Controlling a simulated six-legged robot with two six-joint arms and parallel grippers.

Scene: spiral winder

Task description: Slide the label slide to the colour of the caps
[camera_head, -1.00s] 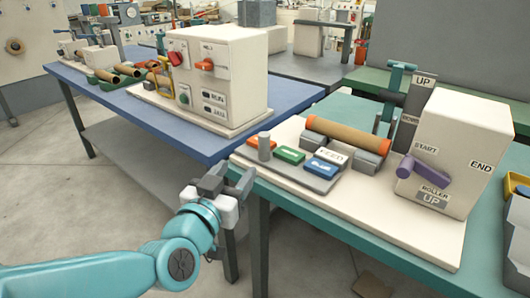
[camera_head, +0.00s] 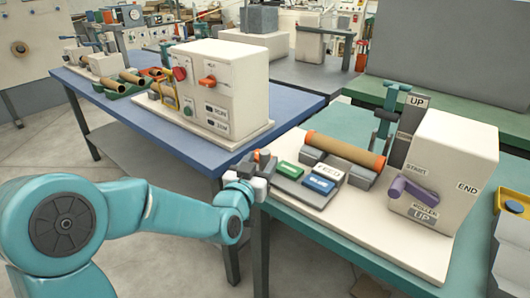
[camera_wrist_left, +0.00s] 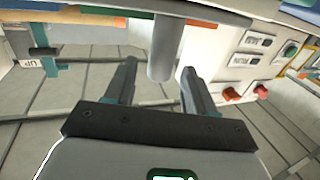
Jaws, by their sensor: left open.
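The label slide is a grey plate (camera_head: 306,193) on the front left of the winder's cream base, with a green label (camera_head: 290,170) and a blue label (camera_head: 319,184). Its orange label is mostly hidden behind my gripper. A grey post stands at the plate's left end; it shows in the left wrist view (camera_wrist_left: 165,48). My left gripper (camera_head: 259,166) is open at this post. In the wrist view the post appears between the open fingers (camera_wrist_left: 160,70); I cannot tell if they touch it. The brown tube (camera_head: 345,150) has orange caps at its ends. My right gripper is not in view.
A cream housing (camera_head: 455,160) with a purple lever (camera_head: 413,193) stands right of the slide. A grey upright marked UP (camera_head: 416,103) is behind it. A blue table (camera_head: 285,108) with another machine stands to the left. The base's front strip is clear.

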